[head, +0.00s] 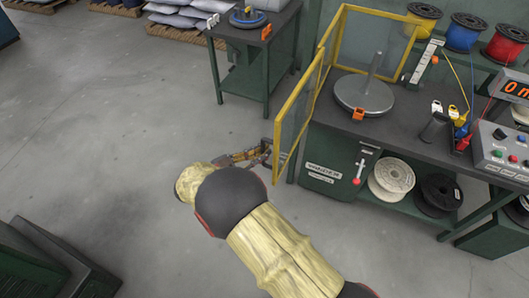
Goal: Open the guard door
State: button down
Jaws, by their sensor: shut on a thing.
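The guard door (301,108) is a yellow-framed clear panel at the left end of the dark workbench. It stands swung out, its near edge past the bench's front edge. The front of the yellow guard (338,8) is open there, and a round grey turntable with an upright spindle (364,94) shows inside. My gripper (262,152) is at the door's near edge, shut on what looks like the door handle. The handle itself is small and mostly hidden by the fingers.
White (391,176) and black spools sit on the lower shelf. A smaller green table (252,32) stands behind the door. Dark green bins are at lower left. The floor at left is clear.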

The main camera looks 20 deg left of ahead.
jog(key=c, duration=1.9)
grip_release()
jog(key=shift+s, duration=0.1)
jog(key=shift+a, duration=0.1)
jog(key=v, duration=1.2)
